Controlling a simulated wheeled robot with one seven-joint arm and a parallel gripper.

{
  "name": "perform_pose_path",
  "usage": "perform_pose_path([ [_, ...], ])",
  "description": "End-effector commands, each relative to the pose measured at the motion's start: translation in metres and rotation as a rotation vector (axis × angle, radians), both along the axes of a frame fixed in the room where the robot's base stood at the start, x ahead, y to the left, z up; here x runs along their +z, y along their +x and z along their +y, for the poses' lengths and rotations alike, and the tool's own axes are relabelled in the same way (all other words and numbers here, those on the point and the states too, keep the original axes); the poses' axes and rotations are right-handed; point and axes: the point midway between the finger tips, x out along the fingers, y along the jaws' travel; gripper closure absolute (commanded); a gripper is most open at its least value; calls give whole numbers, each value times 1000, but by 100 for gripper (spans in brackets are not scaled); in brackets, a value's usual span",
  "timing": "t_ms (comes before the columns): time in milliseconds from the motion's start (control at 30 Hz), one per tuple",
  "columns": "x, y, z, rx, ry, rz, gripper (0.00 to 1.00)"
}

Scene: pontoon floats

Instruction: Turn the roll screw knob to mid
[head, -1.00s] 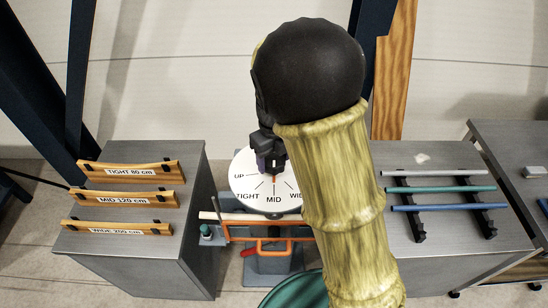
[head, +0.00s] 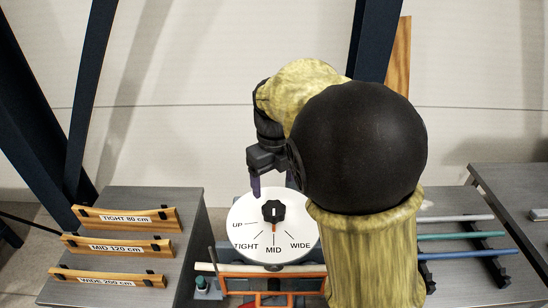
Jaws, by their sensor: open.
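The roll screw knob (head: 273,211) is a black lobed knob at the centre of a white round dial (head: 247,232). A short orange pointer below the knob points down toward the MID mark. My gripper (head: 271,189) is open above and behind the knob, with dark purple fingers pointing down. It is apart from the knob and holds nothing. Part of the right finger is hidden behind my arm's black joint.
A grey cabinet (head: 197,225) at left bears wooden boards labelled TIGHT 80 cm, MID 120 cm and WIDE 200 cm. Right, a rack holds a white, a green and a blue rod (head: 480,254). An orange frame (head: 243,292) is below the dial. Dark posts (head: 90,90) stand behind.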

Motion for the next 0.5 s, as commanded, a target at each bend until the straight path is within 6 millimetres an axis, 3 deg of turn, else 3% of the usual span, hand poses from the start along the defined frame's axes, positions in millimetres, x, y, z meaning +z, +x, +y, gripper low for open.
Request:
perform_pose_path([
  [300,59,1,0,1,1,-4,24],
  [500,77,0,0,0,-1,-3,24],
])
